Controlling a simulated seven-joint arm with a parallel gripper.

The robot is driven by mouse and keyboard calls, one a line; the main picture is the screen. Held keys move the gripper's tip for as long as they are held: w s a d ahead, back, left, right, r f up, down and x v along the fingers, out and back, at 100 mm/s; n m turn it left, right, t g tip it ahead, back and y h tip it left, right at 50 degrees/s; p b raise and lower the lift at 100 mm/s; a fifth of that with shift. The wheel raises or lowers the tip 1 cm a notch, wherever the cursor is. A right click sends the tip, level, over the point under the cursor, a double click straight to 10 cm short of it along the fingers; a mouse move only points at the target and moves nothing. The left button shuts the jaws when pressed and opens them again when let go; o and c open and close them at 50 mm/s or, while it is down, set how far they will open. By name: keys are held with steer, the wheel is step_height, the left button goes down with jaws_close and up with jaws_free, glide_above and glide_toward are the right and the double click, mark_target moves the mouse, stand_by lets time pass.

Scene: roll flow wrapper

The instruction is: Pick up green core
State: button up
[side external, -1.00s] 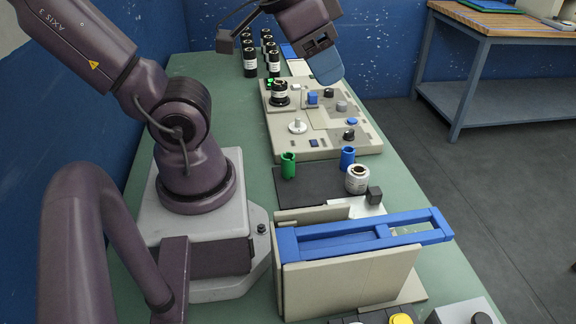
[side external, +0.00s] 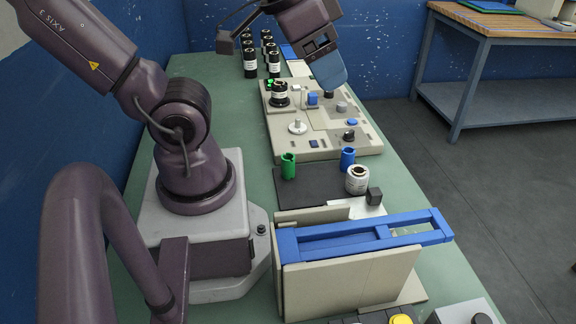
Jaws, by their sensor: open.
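The green core (side external: 288,166) stands upright on a dark mat (side external: 307,189), at the mat's far left part. It is a small hollow green cylinder. My gripper (side external: 331,80) is at the top of the view, above the far part of the beige panel, well away from the green core. Its blue-grey finger hangs down and hides part of the panel's far right side. The gripper is open and I see nothing in it.
A blue core (side external: 347,158) and a white roll (side external: 357,180) stand right of the green core. A dark cube (side external: 374,195) is beside them. The beige panel (side external: 320,140) lies behind the mat; a blue frame (side external: 365,236) on beige plates stands in front. Black bottles (side external: 250,62) are at the back.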

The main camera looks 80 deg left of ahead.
steer(key=a+f+n+g+y, duration=0.1)
steer(key=a+f+n+g, duration=0.15)
steer(key=a+f, duration=0.2)
steer(key=m+g+h, duration=0.1)
steer(key=m+g, duration=0.2)
steer(key=m, duration=1.6)
glide_above(288, 158)
step_height(288, 158, down, 16)
steer(key=shift+m, duration=0.25)
steer(key=f, duration=0.6)
steer(key=shift+d+f, duration=0.2)
steer(key=shift+f, duration=0.2)
steer(key=shift+a+f, duration=0.15)
steer(key=shift+f, duration=2.7)
steer(key=c, duration=1)
